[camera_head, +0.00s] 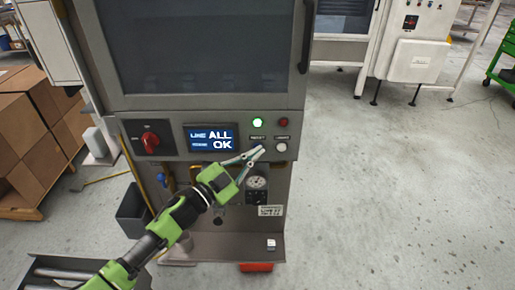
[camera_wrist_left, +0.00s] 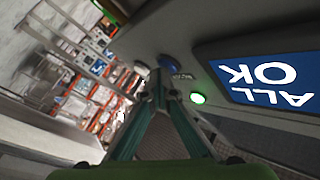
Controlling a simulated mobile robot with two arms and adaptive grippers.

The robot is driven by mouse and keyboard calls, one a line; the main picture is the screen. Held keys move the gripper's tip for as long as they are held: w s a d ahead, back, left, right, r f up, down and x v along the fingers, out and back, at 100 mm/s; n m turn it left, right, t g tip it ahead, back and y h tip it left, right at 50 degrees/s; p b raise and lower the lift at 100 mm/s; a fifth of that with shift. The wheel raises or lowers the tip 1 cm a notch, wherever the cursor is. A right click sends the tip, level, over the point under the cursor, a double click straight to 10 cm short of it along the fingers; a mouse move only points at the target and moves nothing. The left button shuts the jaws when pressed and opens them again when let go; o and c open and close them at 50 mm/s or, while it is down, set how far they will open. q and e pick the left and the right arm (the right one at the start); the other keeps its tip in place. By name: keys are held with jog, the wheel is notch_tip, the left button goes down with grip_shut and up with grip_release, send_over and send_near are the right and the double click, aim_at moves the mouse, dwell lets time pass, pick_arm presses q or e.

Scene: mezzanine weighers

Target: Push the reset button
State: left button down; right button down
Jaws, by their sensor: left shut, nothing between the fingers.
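The reset button is the blue round button (camera_wrist_left: 168,61) on the grey control panel in the left wrist view, beside a small label and near a lit green lamp (camera_wrist_left: 197,98). In the head view the button is hidden behind my left gripper's fingertips, under the RESET label (camera_head: 258,137). My left gripper (camera_head: 262,151) is shut and empty, its tips in front of the panel just below that label. In the left wrist view the fingertips (camera_wrist_left: 158,76) appear close to the blue button; I cannot tell whether they touch it. My right gripper is not in view.
A pale button (camera_head: 281,147) sits right of the fingertips, with a red lamp (camera_head: 284,122) above. A display (camera_head: 209,138) reads ALL OK, and a red rotary switch (camera_head: 150,139) is at left. A gauge (camera_head: 257,183) and ledge (camera_head: 225,246) are below. Boxes (camera_head: 28,140) stand left.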

pick_arm(q)
jog(key=shift+s, duration=0.1)
jog(key=shift+s+p, duration=0.45)
jog(key=shift+s, duration=0.3)
jog(key=s+p, duration=0.2)
jog(key=s, duration=0.3)
dwell(0.7)
